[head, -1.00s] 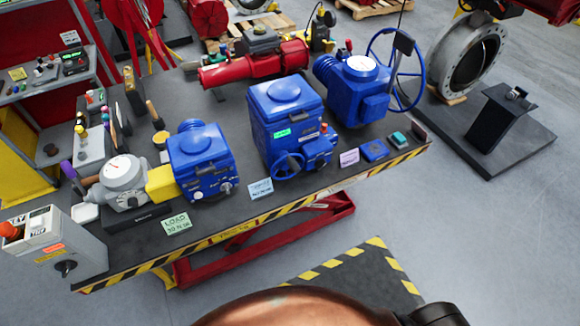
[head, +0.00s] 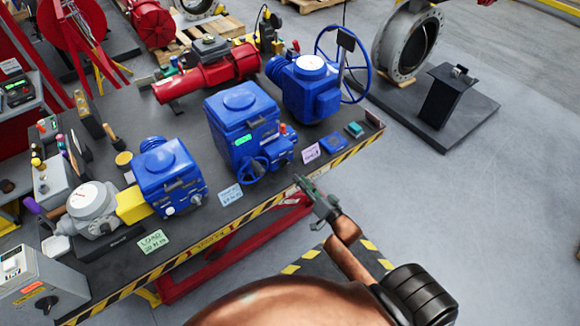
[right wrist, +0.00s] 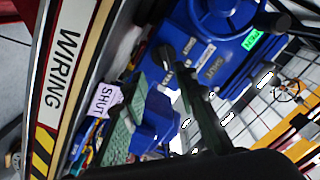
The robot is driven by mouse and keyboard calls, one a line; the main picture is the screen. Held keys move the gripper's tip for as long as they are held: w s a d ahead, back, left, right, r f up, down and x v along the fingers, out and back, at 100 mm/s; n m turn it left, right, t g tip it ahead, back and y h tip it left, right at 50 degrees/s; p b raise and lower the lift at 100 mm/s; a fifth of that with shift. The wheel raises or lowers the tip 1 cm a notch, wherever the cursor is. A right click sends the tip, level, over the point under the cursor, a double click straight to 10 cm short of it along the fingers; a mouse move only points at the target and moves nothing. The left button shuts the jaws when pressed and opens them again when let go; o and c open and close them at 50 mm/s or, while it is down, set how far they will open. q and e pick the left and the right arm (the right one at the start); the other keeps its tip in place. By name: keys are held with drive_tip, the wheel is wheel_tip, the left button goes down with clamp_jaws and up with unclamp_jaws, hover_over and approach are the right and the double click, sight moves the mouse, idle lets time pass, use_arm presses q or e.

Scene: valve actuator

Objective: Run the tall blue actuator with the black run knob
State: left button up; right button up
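The tall blue actuator (head: 228,137) stands upright on the bench with a lit green display, a small blue handwheel (head: 253,171) and a red-orange knob (head: 283,129). Its blue housing and green display (right wrist: 252,39) show in the right wrist view. A dark knob (right wrist: 166,54) shows there on blue housing, just beyond my fingertips; I cannot tell whether it is touched. My right gripper (head: 303,181) is at the bench's front edge, below and right of the actuator. In the right wrist view its fingers (right wrist: 160,76) are apart with nothing held. My left gripper is out of view.
A shorter blue actuator (head: 168,180) with a grey gearbox stands left. Another blue actuator (head: 308,90) with a large handwheel stands right, and a red cylinder actuator (head: 208,75) behind. A pink card (head: 310,152) lies near the front edge.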

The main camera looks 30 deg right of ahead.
sight(285, 163)
drive_tip(key=w, duration=0.8)
drive_tip(key=shift+a+r, duration=0.35)
drive_tip(key=shift+c, duration=0.7)
drive_tip(key=shift+s, duration=0.1)
clamp_jaws()
